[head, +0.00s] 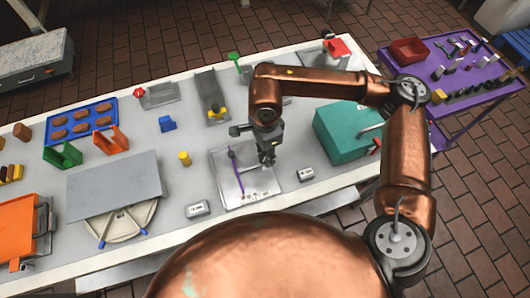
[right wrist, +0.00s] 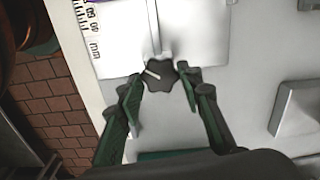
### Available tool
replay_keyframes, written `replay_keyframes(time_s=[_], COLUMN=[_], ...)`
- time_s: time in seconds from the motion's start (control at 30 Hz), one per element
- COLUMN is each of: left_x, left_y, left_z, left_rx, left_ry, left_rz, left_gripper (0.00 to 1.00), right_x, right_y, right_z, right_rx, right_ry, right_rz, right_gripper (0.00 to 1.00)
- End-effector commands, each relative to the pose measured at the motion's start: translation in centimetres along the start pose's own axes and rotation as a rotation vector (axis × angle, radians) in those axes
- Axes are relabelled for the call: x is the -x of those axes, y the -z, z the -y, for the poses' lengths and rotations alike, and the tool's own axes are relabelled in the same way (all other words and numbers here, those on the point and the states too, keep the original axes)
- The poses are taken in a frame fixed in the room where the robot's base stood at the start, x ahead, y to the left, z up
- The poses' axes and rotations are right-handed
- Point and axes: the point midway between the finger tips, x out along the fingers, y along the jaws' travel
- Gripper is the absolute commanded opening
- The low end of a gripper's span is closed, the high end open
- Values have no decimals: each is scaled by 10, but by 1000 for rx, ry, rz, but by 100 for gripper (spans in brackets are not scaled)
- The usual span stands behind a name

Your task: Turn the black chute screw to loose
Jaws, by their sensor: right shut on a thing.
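The black chute screw (right wrist: 160,74) is a lobed knob with a white line on it, at the lower edge of a pale metal plate (right wrist: 195,40) in the right wrist view. My right gripper (right wrist: 161,84) is around the knob, one finger on each side, and shut on it. In the head view, my right gripper (head: 268,160) points down at the right part of the metal plate (head: 262,192), and the knob is hidden or too small to tell there. My left gripper is not in view.
A purple strip (head: 236,170) lies along the metal plate. A teal box (head: 345,138) stands right of the gripper. Small white boxes (head: 198,209) (head: 305,174) and a yellow cylinder (head: 184,158) are nearby. A ruler scale (right wrist: 90,25) shows at the plate's edge.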

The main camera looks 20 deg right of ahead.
Motion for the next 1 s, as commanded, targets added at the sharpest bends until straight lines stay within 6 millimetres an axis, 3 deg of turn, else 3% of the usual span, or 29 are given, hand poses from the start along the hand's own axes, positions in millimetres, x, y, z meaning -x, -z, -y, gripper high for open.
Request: replay_keyframes(time_s=[0.33,0.37,0.6,1.0], left_x=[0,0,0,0], left_y=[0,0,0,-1], left_z=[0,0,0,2], left_rx=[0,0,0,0], left_ry=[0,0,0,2], left_rz=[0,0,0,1], left_gripper=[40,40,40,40], right_x=[1,1,0,9], right_y=[0,0,0,0], right_z=[1,1,0,1], right_rx=[2,2,1,1], right_ry=[2,2,1,2], right_rz=[0,0,0,0], right_gripper=[9,34,51,51])
